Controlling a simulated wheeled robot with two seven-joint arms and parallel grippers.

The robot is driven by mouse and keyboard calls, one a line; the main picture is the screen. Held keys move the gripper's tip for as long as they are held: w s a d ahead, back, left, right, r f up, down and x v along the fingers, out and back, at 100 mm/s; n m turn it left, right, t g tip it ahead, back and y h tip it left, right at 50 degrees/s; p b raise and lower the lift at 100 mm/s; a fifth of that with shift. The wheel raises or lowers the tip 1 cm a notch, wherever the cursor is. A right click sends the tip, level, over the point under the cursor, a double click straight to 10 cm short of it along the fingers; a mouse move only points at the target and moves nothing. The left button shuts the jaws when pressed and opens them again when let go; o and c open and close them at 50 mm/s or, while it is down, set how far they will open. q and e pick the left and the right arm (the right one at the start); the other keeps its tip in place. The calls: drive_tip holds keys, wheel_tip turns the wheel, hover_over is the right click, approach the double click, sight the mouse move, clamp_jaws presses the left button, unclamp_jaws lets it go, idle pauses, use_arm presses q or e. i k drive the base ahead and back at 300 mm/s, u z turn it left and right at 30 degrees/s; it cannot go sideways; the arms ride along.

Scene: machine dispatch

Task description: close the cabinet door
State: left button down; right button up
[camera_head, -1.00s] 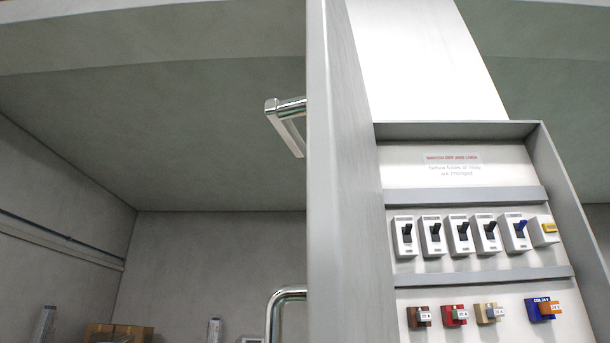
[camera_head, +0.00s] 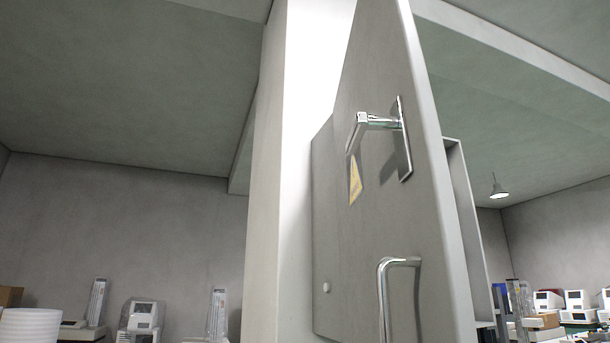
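The grey cabinet door (camera_head: 440,230) stands open, swung out toward me, with its outer face turned left. It carries a chrome lever handle (camera_head: 375,122) on a plate and a chrome pull bar (camera_head: 384,290) lower down. A yellow label (camera_head: 355,180) is on that outer face. The switches and fuses inside are hidden from this angle. Neither of my grippers is in view.
A pale column (camera_head: 285,180) rises left of the door. Shelves or tables with boxed devices (camera_head: 140,318) stand at the lower left, and more devices (camera_head: 575,302) at the lower right. A lamp (camera_head: 498,190) hangs at the right. A white round stack (camera_head: 30,325) is at the lower left corner.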

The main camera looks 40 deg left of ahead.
sight(404, 277)
drive_tip(key=u, duration=1.15)
drive_tip(key=i, duration=0.25)
